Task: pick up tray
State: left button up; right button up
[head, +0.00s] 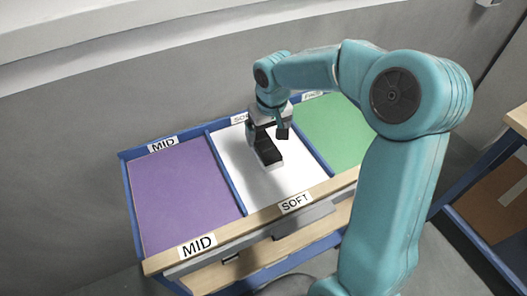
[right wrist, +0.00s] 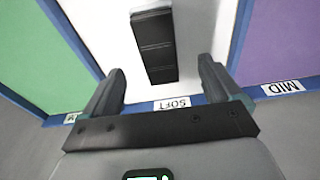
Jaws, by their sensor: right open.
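The only tray-like thing I see is a blue-rimmed surface (head: 228,172) with purple, white and green sections. Its blue rim also shows in the right wrist view (right wrist: 215,114). A dark block with a pale end (head: 267,150) lies on the white section marked SOFT; it also shows in the right wrist view (right wrist: 156,48). My right gripper (head: 268,130) is above the far part of the white section. In the right wrist view my right gripper (right wrist: 158,85) is open and empty, its fingers apart on either side of the block's line. My left gripper is out of view.
A wooden front edge with a SOFT label (head: 296,202) and a MID label (head: 198,245) runs along the near side. A grey wall (head: 70,130) stands close behind. A blue-framed table with a brown panel (head: 503,190) is at the right. The purple section (head: 180,195) is bare.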

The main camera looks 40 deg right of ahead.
aim_at(266, 146)
notch_tip(266, 146, down, 2)
jog(key=shift+d+f, duration=0.15)
jog(key=shift+f, duration=0.1)
jog(key=shift+w+f, duration=0.15)
jog(key=shift+f, duration=0.45)
jog(key=f, duration=0.3)
jog(key=w+f+p, duration=0.1)
jog(key=shift+d+f, duration=0.15)
jog(key=shift+d, duration=0.1)
jog(key=shift+a, duration=0.1)
jog(key=c, duration=1.4)
